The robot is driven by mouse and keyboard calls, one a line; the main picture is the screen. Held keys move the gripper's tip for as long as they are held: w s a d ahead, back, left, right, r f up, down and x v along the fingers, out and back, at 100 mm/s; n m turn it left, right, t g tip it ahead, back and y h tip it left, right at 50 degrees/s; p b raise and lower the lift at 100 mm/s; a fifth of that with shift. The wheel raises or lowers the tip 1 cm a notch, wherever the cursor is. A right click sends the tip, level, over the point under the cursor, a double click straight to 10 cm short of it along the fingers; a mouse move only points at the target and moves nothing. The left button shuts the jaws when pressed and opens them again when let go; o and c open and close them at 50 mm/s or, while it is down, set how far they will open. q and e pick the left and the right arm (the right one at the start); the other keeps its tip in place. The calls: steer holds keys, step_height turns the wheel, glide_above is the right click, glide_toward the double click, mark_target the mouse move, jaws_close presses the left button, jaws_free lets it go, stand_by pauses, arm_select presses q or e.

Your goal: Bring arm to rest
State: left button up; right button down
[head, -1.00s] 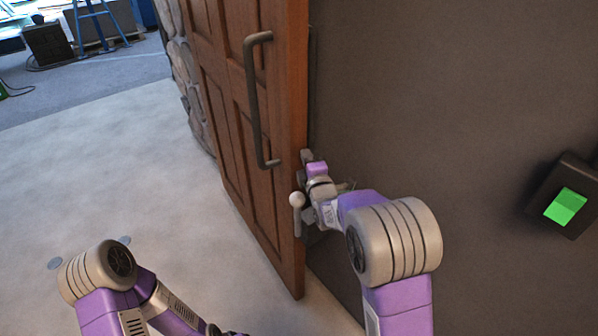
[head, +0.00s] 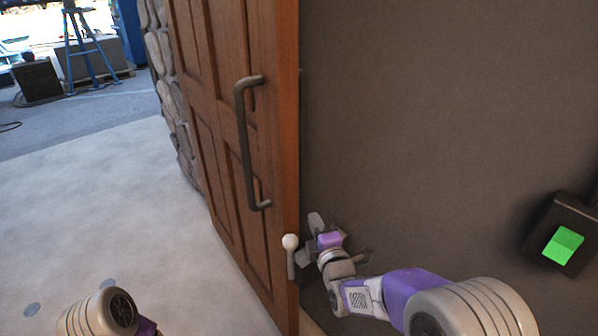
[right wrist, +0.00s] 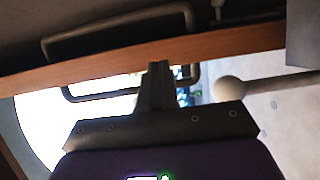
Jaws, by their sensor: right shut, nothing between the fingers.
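My right arm comes in from the lower right in the head view, and its right gripper (head: 312,240) is beside the edge of the wooden door (head: 222,130), near a pale ball-ended lever (head: 290,243). In the right wrist view the gripper's fingers (right wrist: 158,82) are together with nothing between them. The ball-ended lever (right wrist: 230,88) is to their right there, apart from them. My left arm shows only as a rounded link at the bottom left of the head view; its gripper is out of the frame.
The door carries a dark bar handle (head: 247,145). A dark wall (head: 420,120) fills the right side, with a black box bearing a green switch (head: 563,246). Stone cladding (head: 170,95) stands left of the door. The pale floor (head: 90,210) at left is open. A blue stepladder (head: 85,50) stands far back.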

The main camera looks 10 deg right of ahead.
steer(key=s+d+f+m+g+p, duration=0.1)
steer(key=s+f+m+g, duration=0.25)
steer(key=f, duration=0.45)
steer(key=s+f+m+g+h+p, duration=0.1)
steer(key=s+f+m+g, duration=0.2)
steer(key=f, duration=0.6)
steer(key=s+d+f+m+g+p, duration=0.1)
steer(key=s+f+m+g, duration=0.2)
steer(key=f, duration=0.5)
steer(key=s+a+f+m+g+y+p, duration=0.1)
steer(key=s+f+m+g, duration=0.3)
steer(key=s, duration=0.5)
steer(key=s+a+f+m+g+y+p, duration=0.1)
steer(key=s+a+f+m+g, duration=0.2)
steer(key=s+f+m, duration=0.3)
steer(key=s+m, duration=0.3)
steer(key=shift+s+a+f+g+y, duration=0.25)
steer(key=shift+s+a+g+y, duration=0.1)
steer(key=shift+s+y, duration=0.05)
